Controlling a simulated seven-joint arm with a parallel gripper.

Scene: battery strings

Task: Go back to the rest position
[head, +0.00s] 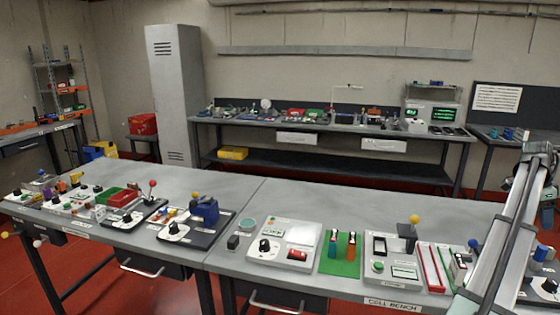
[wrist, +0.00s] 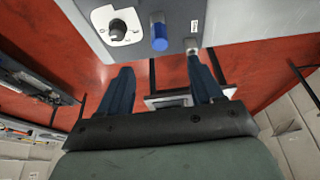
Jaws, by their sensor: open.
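My gripper (wrist: 160,72) shows in the wrist view with its two dark blue fingers wide apart and nothing held between them. A grey panel (wrist: 180,15) lies past the fingertips, with a white dial with a black knob (wrist: 122,28), a blue cylinder (wrist: 159,38) and a small metal-coloured piece (wrist: 192,46) at its edge. The right fingertip overlaps the metal-coloured piece in the picture; I cannot tell whether they touch. In the head view my arm crosses the right side, and I cannot make out the gripper there.
The front bench (head: 240,205) carries a green mat (head: 340,262) with coloured clips, a yellow-knobbed lever (head: 414,220) and a blue block device (head: 205,210). A back bench (head: 330,127) holds instruments. A tall grey locker (head: 176,90) stands behind. The bench's rear strip is clear.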

